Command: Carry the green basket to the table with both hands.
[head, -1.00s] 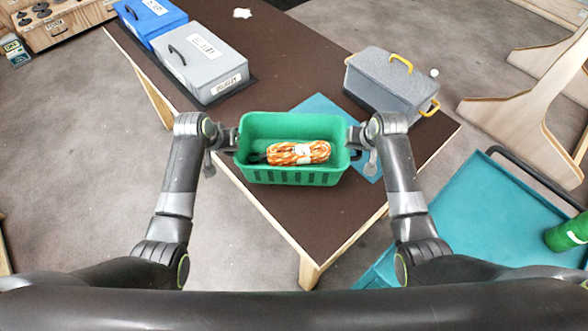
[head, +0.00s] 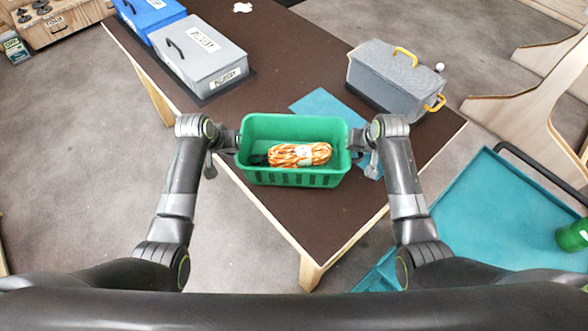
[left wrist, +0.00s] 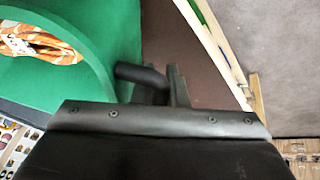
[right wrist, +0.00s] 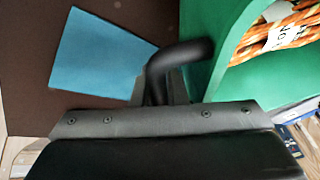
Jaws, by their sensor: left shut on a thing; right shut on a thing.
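The green basket (head: 293,178) is held level between my two grippers, over the front part of the brown table (head: 290,215). A coil of orange and white rope (head: 300,155) lies in it. My left gripper (head: 236,142) is shut on the basket's left handle; the dark handle (left wrist: 140,75) shows between the fingers in the left wrist view. My right gripper (head: 356,140) is shut on the right handle; that dark handle (right wrist: 180,58) shows in the right wrist view. Whether the basket's underside touches the table is hidden.
A teal mat (head: 318,103) lies on the table behind the basket, partly covered by it. A grey toolbox with yellow handles (head: 392,80) stands at right. Grey (head: 205,62) and blue (head: 150,14) metal boxes stand at left. A teal cart (head: 500,215) is at right.

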